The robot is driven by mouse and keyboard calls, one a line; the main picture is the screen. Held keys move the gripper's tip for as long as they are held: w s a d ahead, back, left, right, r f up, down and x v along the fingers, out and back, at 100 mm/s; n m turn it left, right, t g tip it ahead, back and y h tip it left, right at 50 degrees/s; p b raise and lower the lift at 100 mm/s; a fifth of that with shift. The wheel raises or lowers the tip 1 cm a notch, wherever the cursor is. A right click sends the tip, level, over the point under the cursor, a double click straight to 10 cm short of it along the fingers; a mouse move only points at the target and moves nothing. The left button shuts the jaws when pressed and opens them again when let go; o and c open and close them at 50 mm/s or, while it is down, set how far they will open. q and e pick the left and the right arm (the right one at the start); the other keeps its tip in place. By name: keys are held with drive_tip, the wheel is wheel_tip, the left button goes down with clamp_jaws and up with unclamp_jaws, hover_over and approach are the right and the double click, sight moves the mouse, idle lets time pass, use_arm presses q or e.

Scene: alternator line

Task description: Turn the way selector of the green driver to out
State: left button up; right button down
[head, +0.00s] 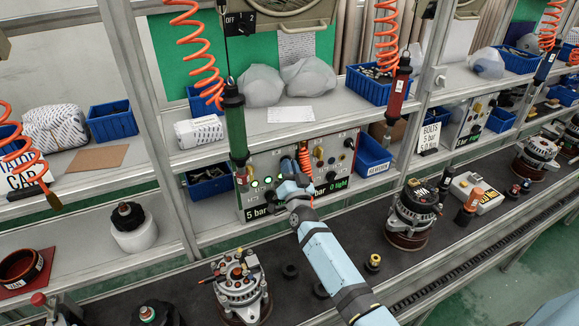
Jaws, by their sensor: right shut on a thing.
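The green driver (235,122) hangs upright from an orange coiled hose at the left of the middle bay. My right gripper (288,189) is at the lower middle of this panel, right of the driver. It is shut on a small part there, which appears to be the way selector. The jaws hide that part, so I cannot tell which way it points. My left gripper is not in view.
A red driver (398,92) hangs at the right of the bay. Alternators (240,288) (413,212) stand on the dark belt on both sides of my right arm. Blue bins (372,157) flank the panel. A shelf post (160,130) stands at left.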

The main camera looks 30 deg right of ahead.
drive_tip(key=shift+m, duration=0.7)
drive_tip(key=c, duration=1.2)
unclamp_jaws()
drive_tip(key=shift+s, duration=0.1)
drive_tip(key=p+v, duration=0.2)
drive_tip(key=v, duration=1.1)
drive_tip(key=shift+s+a, duration=0.25)
drive_tip(key=shift+s, duration=0.05)
drive_tip(key=s+a+f+n+g+y, duration=0.2)
drive_tip(key=s+a+f+n+g, duration=0.1)
drive_tip(key=s, duration=0.5)
drive_tip(key=s+a+f+n+g+y, duration=0.3)
drive_tip(key=s+f+n+g, duration=0.1)
drive_tip(key=s, duration=0.4)
drive_tip(key=s+a+f+n+g+y, duration=0.3)
drive_tip(key=s+a+f+n, duration=0.1)
drive_tip(key=s, duration=0.4)
drive_tip(key=shift+s+f+n, duration=0.2)
drive_tip(key=shift+f+n, duration=0.2)
drive_tip(key=shift+f, duration=0.15)
drive_tip(key=shift+s+f+n, duration=0.2)
drive_tip(key=shift+f+n, duration=0.2)
drive_tip(key=shift+f, duration=0.15)
